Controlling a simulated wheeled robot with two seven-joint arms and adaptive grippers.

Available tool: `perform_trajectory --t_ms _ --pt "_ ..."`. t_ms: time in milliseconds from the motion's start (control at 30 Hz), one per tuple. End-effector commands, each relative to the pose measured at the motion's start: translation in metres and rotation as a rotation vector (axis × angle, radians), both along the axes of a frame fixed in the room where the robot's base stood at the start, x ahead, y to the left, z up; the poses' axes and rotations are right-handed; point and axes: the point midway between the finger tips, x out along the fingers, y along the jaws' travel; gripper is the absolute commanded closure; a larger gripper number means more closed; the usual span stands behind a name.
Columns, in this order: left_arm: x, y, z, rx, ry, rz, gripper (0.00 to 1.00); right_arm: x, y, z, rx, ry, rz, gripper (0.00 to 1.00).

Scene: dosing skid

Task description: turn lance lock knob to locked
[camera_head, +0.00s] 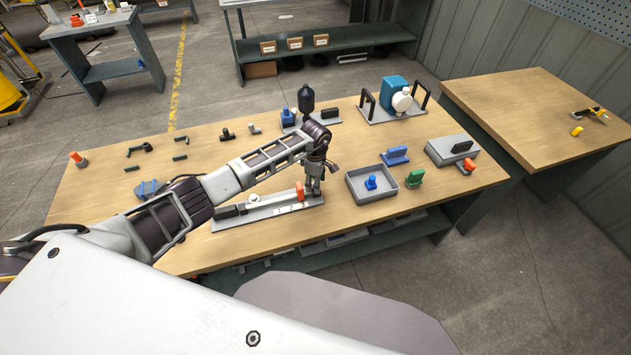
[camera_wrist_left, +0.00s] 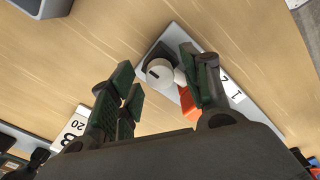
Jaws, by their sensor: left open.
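A round light knob (camera_wrist_left: 159,72) with a dark line on its face shows in the left wrist view, near the end of a grey plate. It lies between and beyond my finger tips, closer to the right-hand finger. My left gripper (camera_wrist_left: 163,85) is open with nothing between its fingers. In the head view my left gripper (camera_head: 314,188) points down over the right end of the long grey plate (camera_head: 262,212), and the knob is hidden there. An orange piece (camera_head: 300,190) stands beside the gripper; in the wrist view the orange piece (camera_wrist_left: 188,104) is partly behind a finger.
A grey tray (camera_head: 355,190) with a blue part stands just right of the plate. Blue (camera_head: 396,156) and green (camera_head: 414,177) parts and a grey box (camera_head: 446,149) lie further right. A pump unit (camera_head: 394,99) stands at the back.

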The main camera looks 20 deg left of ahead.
Motion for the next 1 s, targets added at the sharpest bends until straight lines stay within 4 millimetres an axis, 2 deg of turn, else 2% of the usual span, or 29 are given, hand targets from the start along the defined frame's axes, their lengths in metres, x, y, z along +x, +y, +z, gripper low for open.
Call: perform_trajectory --t_ms 67,400,767,1000 --pt "0.0 0.0 0.0001 0.0 0.0 0.0 0.55 -0.0003 0.0001 0.0 0.0 0.0 0.0 0.59" --pt "0.0001 0.0002 0.0003 0.0 0.0 0.0 0.99 -0.0005 0.0001 0.0 0.0 0.001 0.0 0.59" --pt "0.0004 0.0006 0.0002 0.001 -0.001 0.026 1.0 -0.0006 0.0001 -0.0017 0.0 0.001 0.0 0.59" --pt "0.0001 0.0012 -0.0006 0.002 0.0 0.105 1.0 -0.0005 0.0001 -0.0058 0.0 0.001 0.0 0.59"
